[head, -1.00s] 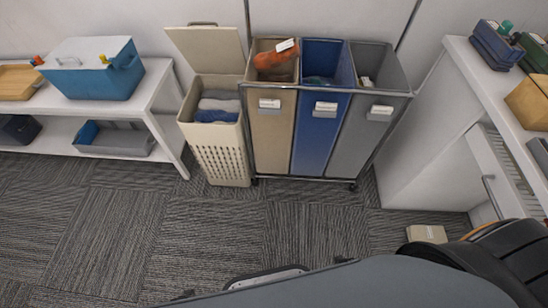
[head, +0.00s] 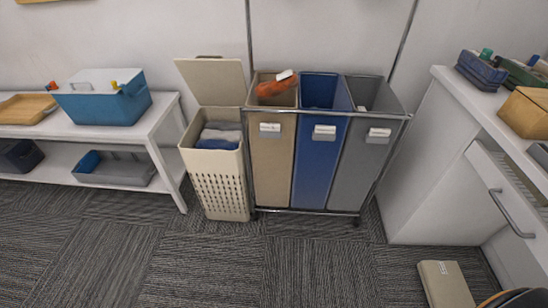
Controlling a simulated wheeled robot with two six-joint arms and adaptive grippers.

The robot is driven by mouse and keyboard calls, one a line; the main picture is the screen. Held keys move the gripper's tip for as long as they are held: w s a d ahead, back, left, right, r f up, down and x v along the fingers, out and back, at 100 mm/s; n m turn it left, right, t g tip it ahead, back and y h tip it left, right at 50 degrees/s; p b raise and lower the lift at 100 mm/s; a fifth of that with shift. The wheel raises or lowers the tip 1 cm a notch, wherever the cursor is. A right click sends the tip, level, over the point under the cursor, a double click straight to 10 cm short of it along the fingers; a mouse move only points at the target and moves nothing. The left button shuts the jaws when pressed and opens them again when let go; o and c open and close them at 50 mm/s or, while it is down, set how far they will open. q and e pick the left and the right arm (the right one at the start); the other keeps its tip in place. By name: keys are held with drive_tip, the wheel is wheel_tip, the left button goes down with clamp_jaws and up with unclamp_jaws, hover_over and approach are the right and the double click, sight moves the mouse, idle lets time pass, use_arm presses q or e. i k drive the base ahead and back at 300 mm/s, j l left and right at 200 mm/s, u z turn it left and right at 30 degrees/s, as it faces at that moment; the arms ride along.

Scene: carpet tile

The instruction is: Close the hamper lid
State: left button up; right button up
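The beige hamper (head: 218,183) stands on the carpet left of the laundry sorter, with holes in its front wall. Its lid (head: 212,82) is open and stands up at the back, leaning against or near the wall. Folded grey and blue cloth (head: 219,135) shows inside the open top. Neither of my grippers is in the head view.
A three-bag sorter (head: 325,143) on a metal frame stands right beside the hamper. A white shelf (head: 165,118) with bins is on the left. A white cabinet (head: 425,170) and a beige box (head: 445,284) are on the right. The carpet in front is clear.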

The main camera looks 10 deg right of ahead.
sight(221, 82)
drive_tip(key=i+l+z, duration=0.1)
drive_tip(key=i, duration=0.35)
drive_tip(key=i+l+z, duration=0.1)
drive_tip(key=i+l, duration=0.15)
drive_tip(key=i, duration=0.25)
